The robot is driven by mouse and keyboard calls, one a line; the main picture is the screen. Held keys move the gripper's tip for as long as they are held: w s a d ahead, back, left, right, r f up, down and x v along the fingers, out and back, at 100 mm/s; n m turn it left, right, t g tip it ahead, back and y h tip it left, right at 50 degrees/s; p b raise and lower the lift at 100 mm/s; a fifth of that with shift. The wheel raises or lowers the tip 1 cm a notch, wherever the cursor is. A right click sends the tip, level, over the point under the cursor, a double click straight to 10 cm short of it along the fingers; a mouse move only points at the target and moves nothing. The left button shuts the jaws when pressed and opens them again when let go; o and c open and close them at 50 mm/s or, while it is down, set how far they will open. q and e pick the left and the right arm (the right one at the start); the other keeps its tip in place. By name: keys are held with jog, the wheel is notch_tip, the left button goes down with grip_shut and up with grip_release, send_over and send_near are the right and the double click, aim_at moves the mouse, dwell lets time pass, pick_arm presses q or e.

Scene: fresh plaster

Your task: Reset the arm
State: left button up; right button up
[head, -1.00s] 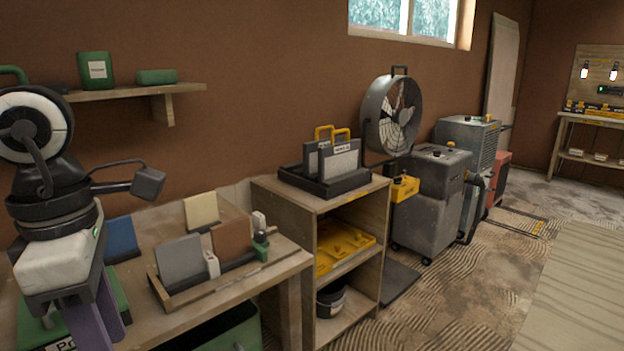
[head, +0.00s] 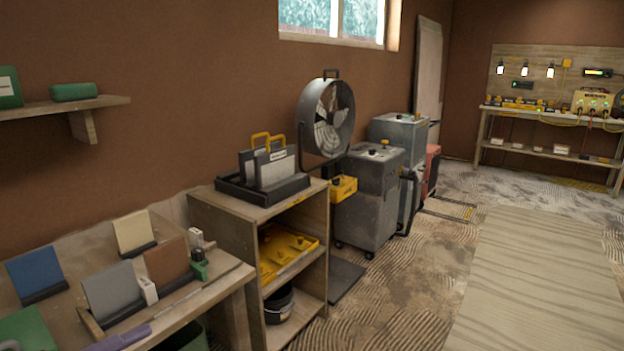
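Only a purple-grey piece that looks like a finger of my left gripper (head: 118,340) shows at the bottom left edge of the head view, in front of the wooden bench (head: 165,328). The rest of my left arm is out of the picture, so its opening and anything it holds are hidden. My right gripper and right arm are not in view.
A wooden shelf unit (head: 232,225) carries a dark tray (head: 235,192). A fan (head: 327,117) and grey machines (head: 365,200) stand along the wall. A workbench (head: 545,147) is at the far right. The floor at right (head: 530,280) is clear.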

pick_arm(q)
jog(key=s+f+n+t+y+p, duration=0.1)
jog(key=s+f+n+y, duration=0.1)
jog(key=f+n+y, duration=0.4)
jog(key=s+f+n+y, duration=0.1)
jog(key=s+f+n, duration=0.1)
jog(key=f+n, duration=0.65)
jog(key=s+d+f+n+g+y, duration=0.1)
jog(key=s+d+f+n+g, duration=0.4)
jog(key=s+d+f, duration=0.6)
notch_tip(320, 180, down, 4)
jog(key=shift+s+r+n+g+p, duration=0.3)
jog(key=shift+s+n+p, duration=0.15)
jog(key=shift+n, duration=0.4)
jog(key=shift+d, duration=0.1)
